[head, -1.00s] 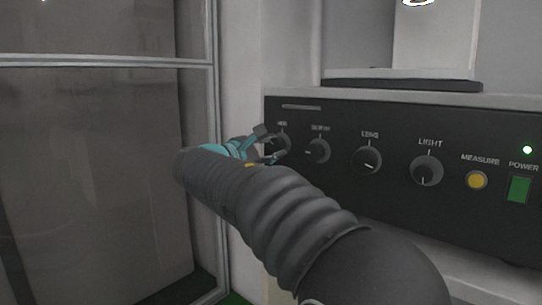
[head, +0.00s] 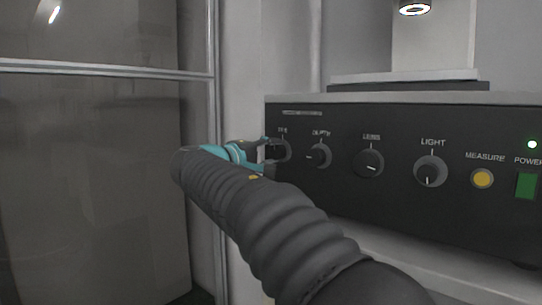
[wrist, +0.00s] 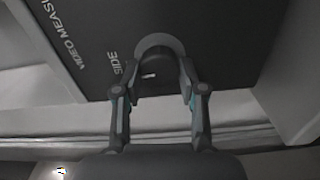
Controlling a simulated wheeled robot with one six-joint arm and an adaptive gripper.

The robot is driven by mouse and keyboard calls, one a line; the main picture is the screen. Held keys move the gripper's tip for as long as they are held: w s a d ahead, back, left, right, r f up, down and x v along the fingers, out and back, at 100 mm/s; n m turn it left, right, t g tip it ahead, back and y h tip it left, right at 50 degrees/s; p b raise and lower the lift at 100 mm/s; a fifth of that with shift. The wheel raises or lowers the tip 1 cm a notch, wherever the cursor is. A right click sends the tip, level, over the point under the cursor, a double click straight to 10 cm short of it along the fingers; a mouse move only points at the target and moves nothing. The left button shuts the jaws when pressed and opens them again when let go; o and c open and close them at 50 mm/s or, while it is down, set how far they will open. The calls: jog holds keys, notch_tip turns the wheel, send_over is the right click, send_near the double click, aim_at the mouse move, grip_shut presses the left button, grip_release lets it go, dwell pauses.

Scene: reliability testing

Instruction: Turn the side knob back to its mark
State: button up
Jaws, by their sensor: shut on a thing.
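The side knob (head: 284,151) is the leftmost dark knob on the black panel, partly covered by my gripper in the head view. In the wrist view the knob (wrist: 156,52) sits between the two fingers beside the label SIDE, with a short white line on its face. My gripper (head: 271,152) reaches the panel from the left and is shut on the knob, one finger on each side. In the wrist view the gripper (wrist: 161,78) shows both fingertips against the knob's sides. I cannot make out the panel mark for this knob.
To the right on the panel are the depth knob (head: 319,155), lens knob (head: 368,164), light knob (head: 430,171), yellow measure button (head: 482,179) and green power switch (head: 525,186). A glass-fronted cabinet (head: 95,180) stands close on the left.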

jog(key=shift+m, duration=0.6)
jog(key=o, duration=1.1)
jog(key=shift+o, duration=0.2)
jog(key=shift+s+a, duration=0.1)
jog(key=v, duration=1.1)
jog(key=shift+s+a, duration=0.25)
jog(key=shift+s, duration=0.05)
